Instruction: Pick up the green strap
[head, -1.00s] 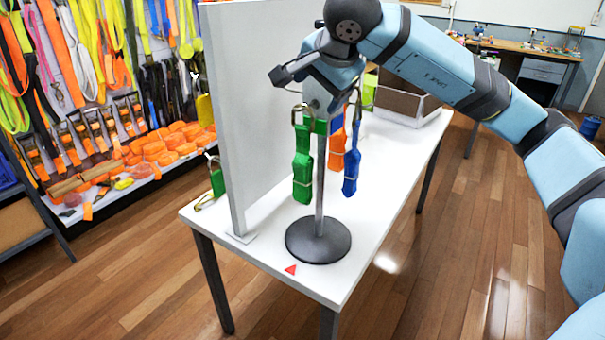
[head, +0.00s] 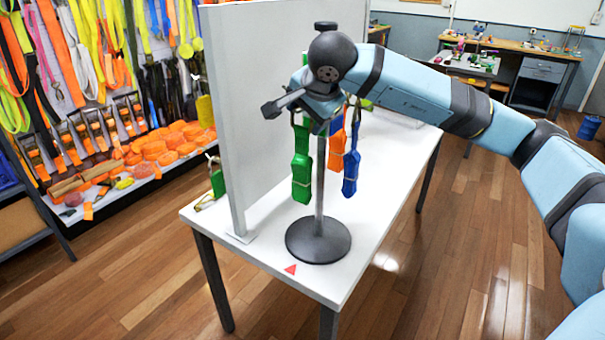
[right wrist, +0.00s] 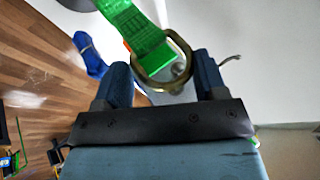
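A green strap (head: 302,168) hangs by its metal ring from the stand (head: 318,240) on the white table, beside an orange strap (head: 337,150) and a blue strap (head: 351,170). My right gripper (head: 317,112) is at the top of the stand, by the ring, and hides part of it. In the right wrist view, the green strap (right wrist: 135,28) and its ring (right wrist: 165,66) show between the two spread fingers of the right gripper (right wrist: 162,75). I cannot tell whether a finger touches the ring. My left gripper is not in view.
A tall grey panel (head: 250,120) stands left of the stand. Another green strap (head: 217,182) is on the panel's far side. A red triangle (head: 290,269) marks the table's front edge. A strap display (head: 100,120) is at the left. The table's front right is clear.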

